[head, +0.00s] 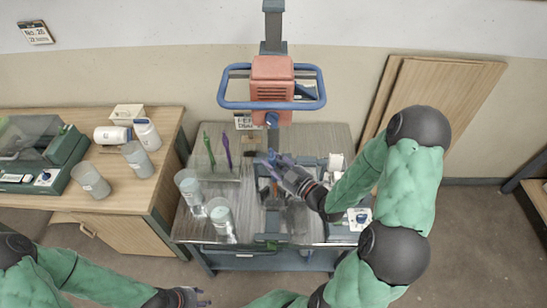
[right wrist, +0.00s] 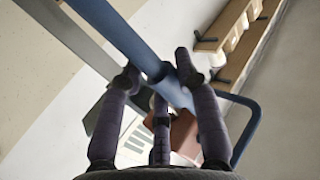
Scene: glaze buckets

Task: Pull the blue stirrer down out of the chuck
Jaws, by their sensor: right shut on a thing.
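The red mixer head (head: 272,78) hangs on a grey column, with a blue handle loop around it. The chuck (head: 271,119) shows small under it. My right gripper (head: 272,163) is below the chuck, shut on the blue stirrer. In the right wrist view the stirrer's blue shaft (right wrist: 124,38) runs between my right fingers (right wrist: 160,85) toward the red mixer head (right wrist: 183,132). Whether its end sits in the chuck is hard to tell. My left gripper (head: 195,298) is low at the bottom edge, away from the mixer; its fingers are too small to read.
Two clear buckets (head: 221,214) stand on the left of the metal table (head: 207,236). A wooden cabinet (head: 122,197) at left holds cups, white bottles and a green device. Wooden boards (head: 440,95) lean at the right.

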